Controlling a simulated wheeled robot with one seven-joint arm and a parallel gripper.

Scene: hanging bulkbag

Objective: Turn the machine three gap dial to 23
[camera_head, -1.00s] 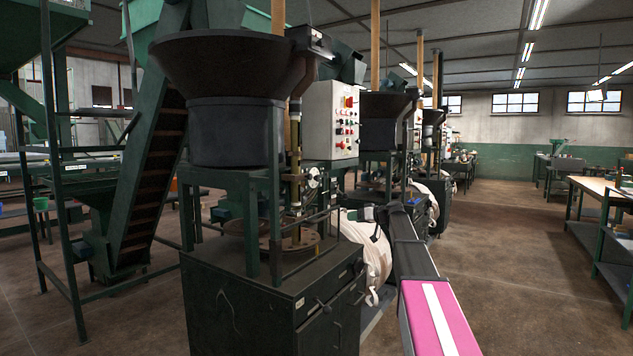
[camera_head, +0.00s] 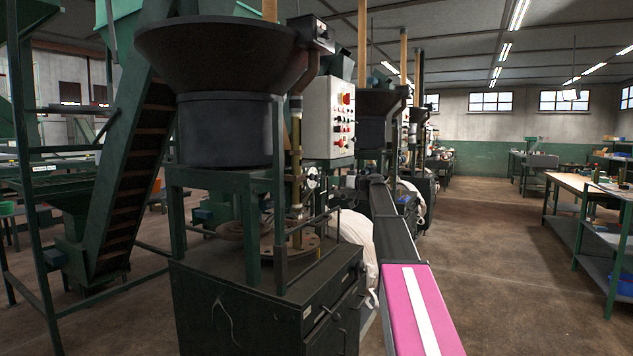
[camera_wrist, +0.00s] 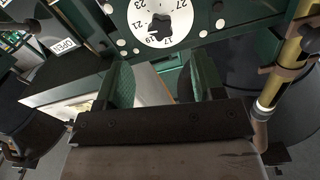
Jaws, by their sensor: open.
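In the wrist view a round white dial (camera_wrist: 158,20) with black numbers, among them 17, 19, 21, 23 and 27, is cut off by the top edge. A dark knob (camera_wrist: 160,27) sits at its middle; its exact reading cannot be told. My gripper (camera_wrist: 162,66) has its two green fingers wide apart and nothing between them. The dial lies beyond the fingertips, and they appear not to touch it. In the head view a small white handwheel or dial (camera_head: 312,178) shows on the nearest machine (camera_head: 265,262); its numbers are too small to read.
An OPEN sign (camera_wrist: 63,46) is left of the fingers, and a brass post (camera_wrist: 288,65) stands to the right. In the head view a control panel (camera_head: 329,118) is above the nearest machine's deck. More machines stand behind. The floor (camera_head: 500,270) to the right is clear up to a workbench (camera_head: 584,190).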

